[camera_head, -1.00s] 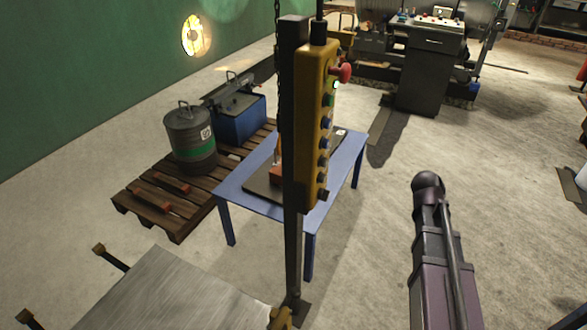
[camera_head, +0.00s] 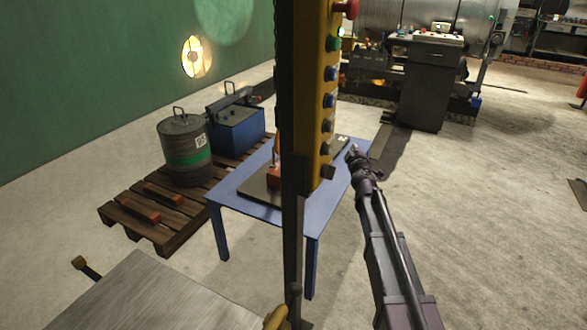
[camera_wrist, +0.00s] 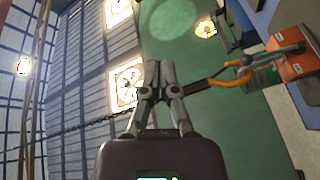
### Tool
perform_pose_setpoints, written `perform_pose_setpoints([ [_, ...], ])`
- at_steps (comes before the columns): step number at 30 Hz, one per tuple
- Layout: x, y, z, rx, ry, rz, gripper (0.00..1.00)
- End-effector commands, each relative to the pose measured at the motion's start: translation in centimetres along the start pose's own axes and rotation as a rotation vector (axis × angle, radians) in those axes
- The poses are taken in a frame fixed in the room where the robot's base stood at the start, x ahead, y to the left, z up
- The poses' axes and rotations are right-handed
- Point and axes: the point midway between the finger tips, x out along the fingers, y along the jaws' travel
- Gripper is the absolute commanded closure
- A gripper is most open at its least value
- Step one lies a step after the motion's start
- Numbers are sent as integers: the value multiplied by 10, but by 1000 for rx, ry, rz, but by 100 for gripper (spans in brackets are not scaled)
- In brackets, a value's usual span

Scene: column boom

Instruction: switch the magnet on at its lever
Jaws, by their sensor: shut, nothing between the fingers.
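The magnet (camera_head: 273,174) is an orange block on a dark plate on the blue table, mostly hidden behind a post in the head view. In the wrist view the magnet (camera_wrist: 290,62) is at the upper right, with a grey lever arm (camera_wrist: 283,50) along it and an orange shackle (camera_wrist: 222,82) reaching toward the picture's middle. I cannot tell the lever's setting. My gripper (camera_head: 354,151) is shut and empty, right of the table's right edge in the head view. In the wrist view my gripper (camera_wrist: 159,66) appears in front of the chain line, apart from the magnet.
A yellow button pendant (camera_head: 328,100) on a dark post blocks the view of the table's middle. The blue table (camera_head: 230,187) stands beside a pallet (camera_head: 125,211) with a drum (camera_head: 186,150) and a blue box (camera_head: 240,128). A chain (camera_wrist: 95,122) crosses the wrist view.

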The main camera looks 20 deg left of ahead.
Motion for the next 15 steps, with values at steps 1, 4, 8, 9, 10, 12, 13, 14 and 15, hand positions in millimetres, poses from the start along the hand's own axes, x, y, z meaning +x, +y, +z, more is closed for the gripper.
perform_pose_setpoints([
  [1,12,-28,-10,-33,55,-22,100],
  [4,23,-62,-36,-101,161,-70,100],
  [8,33,-107,-66,-182,284,-139,100],
  [9,35,-120,-74,-204,316,-159,100],
  [10,36,-128,-79,-219,337,-174,100],
  [12,37,-146,-90,-250,382,-206,100],
  [13,38,-152,-94,-262,397,-217,100],
  [14,38,-158,-97,-272,411,-228,100],
  [15,38,-164,-100,-284,426,-239,100],
])
